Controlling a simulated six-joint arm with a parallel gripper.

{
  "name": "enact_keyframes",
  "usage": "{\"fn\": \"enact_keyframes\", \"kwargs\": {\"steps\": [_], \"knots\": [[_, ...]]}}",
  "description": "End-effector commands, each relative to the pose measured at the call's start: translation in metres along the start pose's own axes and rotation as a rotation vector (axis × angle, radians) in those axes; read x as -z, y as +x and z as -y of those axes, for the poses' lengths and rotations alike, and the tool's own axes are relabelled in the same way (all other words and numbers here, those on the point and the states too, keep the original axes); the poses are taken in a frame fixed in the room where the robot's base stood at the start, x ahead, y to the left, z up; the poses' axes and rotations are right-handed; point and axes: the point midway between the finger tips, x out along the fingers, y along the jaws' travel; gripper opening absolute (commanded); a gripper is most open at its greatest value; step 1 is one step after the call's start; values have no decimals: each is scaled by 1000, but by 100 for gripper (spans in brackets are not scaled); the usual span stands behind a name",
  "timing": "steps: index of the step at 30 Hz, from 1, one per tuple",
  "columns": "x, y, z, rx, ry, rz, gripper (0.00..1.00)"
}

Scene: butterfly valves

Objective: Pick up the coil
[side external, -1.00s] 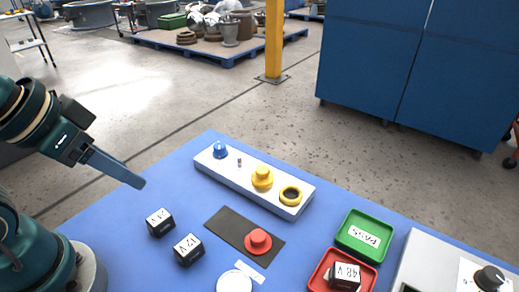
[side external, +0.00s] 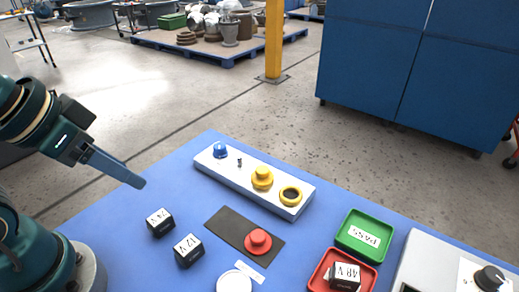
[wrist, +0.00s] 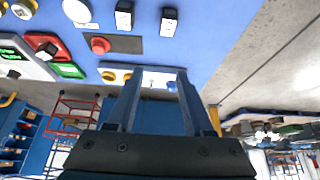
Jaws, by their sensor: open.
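Several dark coil blocks with white labels are in view. In the side view, the 24V coil (side external: 160,222) and the 12V coil (side external: 188,250) stand on the blue table at the near left. The 48V coil (side external: 345,277) sits in the red tray (side external: 316,273). My gripper (side external: 140,184) is above the table's left edge, apart from every coil. In the wrist view my gripper (wrist: 157,74) shows two spread fingers with nothing between them. Two table coils (wrist: 124,17) (wrist: 168,21) show beyond the fingertips at the top.
A pale strip (side external: 240,178) carries a blue knob, a yellow part and a yellow ring. A dark plate (side external: 225,225) holds a red button (side external: 258,241). A green tray (side external: 378,225) adjoins the red tray. A grey control box (side external: 430,262) stands at the right.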

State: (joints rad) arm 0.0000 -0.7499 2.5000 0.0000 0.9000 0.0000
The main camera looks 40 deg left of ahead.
Motion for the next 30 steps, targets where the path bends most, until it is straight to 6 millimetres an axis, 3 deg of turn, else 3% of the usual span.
{"fn": "enact_keyframes", "kwargs": {"steps": [12, 15, 25, 30], "knots": [[0, 0, 0, 0, 0, 0, 52], [0, 0, 0, 0, 0, 0, 88], [0, 0, 0, 0, 12, 0, 88], [4, -2, 6, 29, 165, -5, 88]]}}
